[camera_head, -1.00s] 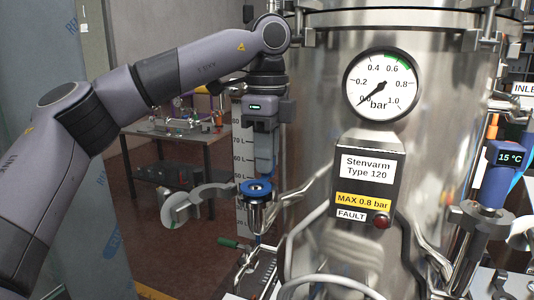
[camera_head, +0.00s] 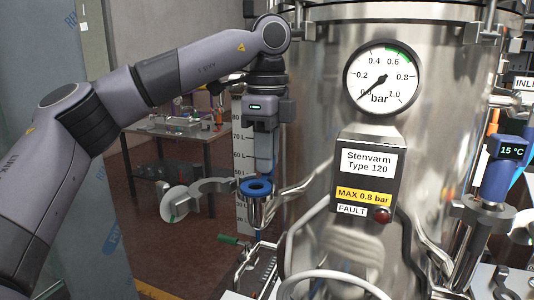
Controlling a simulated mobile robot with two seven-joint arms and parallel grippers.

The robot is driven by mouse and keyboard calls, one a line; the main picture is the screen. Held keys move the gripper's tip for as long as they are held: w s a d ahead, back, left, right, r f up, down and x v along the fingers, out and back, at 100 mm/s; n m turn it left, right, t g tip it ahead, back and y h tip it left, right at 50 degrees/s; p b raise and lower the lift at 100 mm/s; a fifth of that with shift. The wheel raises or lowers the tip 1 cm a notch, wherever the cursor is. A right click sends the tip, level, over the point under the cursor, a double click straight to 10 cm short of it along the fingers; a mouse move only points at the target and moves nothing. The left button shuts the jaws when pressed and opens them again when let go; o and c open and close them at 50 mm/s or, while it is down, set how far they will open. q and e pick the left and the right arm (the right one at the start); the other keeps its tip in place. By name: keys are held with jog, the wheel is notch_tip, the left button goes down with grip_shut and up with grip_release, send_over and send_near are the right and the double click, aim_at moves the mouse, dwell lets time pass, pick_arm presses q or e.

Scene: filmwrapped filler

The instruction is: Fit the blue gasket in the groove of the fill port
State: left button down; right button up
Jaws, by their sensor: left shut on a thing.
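The blue gasket (camera_head: 256,187) is a ring lying flat at the top of the metal fill port (camera_head: 257,212), in front of the tank. My left gripper (camera_head: 263,170) comes down from above and is shut on the gasket, its fingertips at the ring's far side. The gasket's dark centre hole shows. The gasket covers the port's mouth and groove, so I cannot tell whether it is seated or just above the rim. My right gripper is out of view.
A hinged round lid (camera_head: 174,203) on a grey arm stands open left of the port. The steel tank (camera_head: 315,110) with its gauge (camera_head: 382,80) and label box (camera_head: 367,175) rises close behind and right. A green-handled valve (camera_head: 230,240) sits below. A workbench (camera_head: 180,135) stands farther back.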

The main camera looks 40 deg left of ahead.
pick_arm(q)
jog(key=shift+f, duration=0.2)
jog(key=c, duration=1.1)
grip_release()
jog(key=shift+o, duration=0.5)
jog(key=shift+w, duration=0.1)
jog(key=shift+f, duration=0.1)
jog(key=shift+r, duration=0.4)
jog(key=r, duration=0.4)
jog(key=r+p, duration=0.1)
jog(key=r, duration=0.1)
jog(key=shift+s, duration=0.25)
jog(key=shift+w+r, duration=0.35)
jog(key=shift+w, duration=0.05)
jog(key=shift+s, duration=0.15)
